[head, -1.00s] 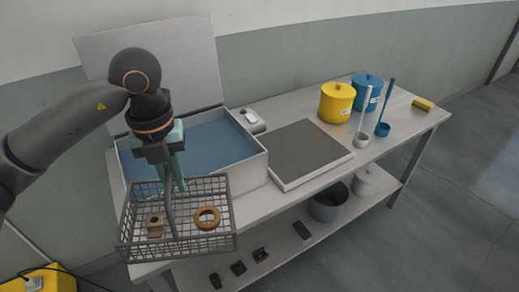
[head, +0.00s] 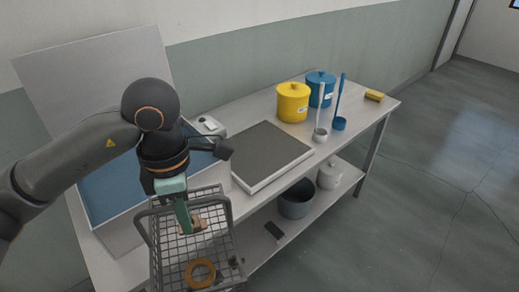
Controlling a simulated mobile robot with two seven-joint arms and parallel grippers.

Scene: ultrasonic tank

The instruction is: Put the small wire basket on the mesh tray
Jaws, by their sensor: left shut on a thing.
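The small wire basket (head: 222,222) is grey and hangs from my left gripper (head: 184,222) at the lower middle of the head view. My left gripper is shut on the basket's handle. The basket holds a brown ring (head: 200,272) and another brown part (head: 194,224), partly hidden by the gripper. The mesh tray (head: 268,152), a dark grey surface with a pale rim, lies on the table to the right of and beyond the basket. My right gripper is not in view.
The ultrasonic tank (head: 112,187) with blue liquid and raised lid stands left, partly behind my arm. A yellow pot (head: 293,102), a blue pot (head: 320,88), a white ladle (head: 320,134) and a blue ladle (head: 339,123) stand beyond the tray. The tray's top is clear.

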